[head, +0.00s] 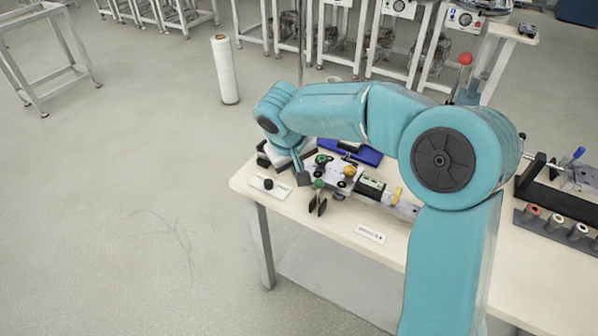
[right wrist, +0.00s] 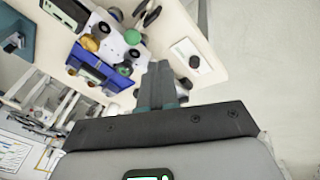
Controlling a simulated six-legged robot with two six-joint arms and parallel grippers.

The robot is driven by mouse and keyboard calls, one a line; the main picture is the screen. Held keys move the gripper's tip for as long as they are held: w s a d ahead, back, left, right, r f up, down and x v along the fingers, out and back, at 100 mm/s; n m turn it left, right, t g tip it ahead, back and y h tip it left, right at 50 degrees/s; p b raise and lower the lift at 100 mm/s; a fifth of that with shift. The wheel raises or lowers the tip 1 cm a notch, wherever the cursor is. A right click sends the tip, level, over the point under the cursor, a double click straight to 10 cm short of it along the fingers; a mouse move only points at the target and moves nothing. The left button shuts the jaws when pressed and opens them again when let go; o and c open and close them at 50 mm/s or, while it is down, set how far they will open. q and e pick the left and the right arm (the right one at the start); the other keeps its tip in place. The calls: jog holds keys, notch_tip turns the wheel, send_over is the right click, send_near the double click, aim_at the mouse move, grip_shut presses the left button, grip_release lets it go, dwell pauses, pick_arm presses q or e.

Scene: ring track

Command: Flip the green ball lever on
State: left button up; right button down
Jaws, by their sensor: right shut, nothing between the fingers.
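A green ball (head: 319,184) stands at the front side of a pale metal block (head: 338,176) on the table; it also shows in the right wrist view (right wrist: 132,37). A second, darker green knob (head: 321,159) sits at the block's back side, and in the right wrist view (right wrist: 124,69) it is nearer my fingers. I cannot tell the lever's on or off position. My right gripper (head: 303,179) is shut and empty, just left of the block and the green ball. Its closed fingers (right wrist: 158,85) point toward the table, apart from both green balls. My left gripper is not in view.
A yellow knob (head: 349,171) is on the block. A white plate with a black knob (head: 268,185) lies left of my gripper. Black fins (head: 318,205) stand in front of the green ball. A blue tray (head: 362,152) is behind.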

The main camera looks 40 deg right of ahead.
jog(key=v, duration=0.7)
jog(key=m+t+h+b, duration=0.1)
jog(key=h+b, duration=0.2)
jog(key=b, duration=1)
send_over(318, 193)
jog(key=a, duration=0.4)
notch_tip(318, 193, down, 12)
jog(key=shift+d, duration=0.2)
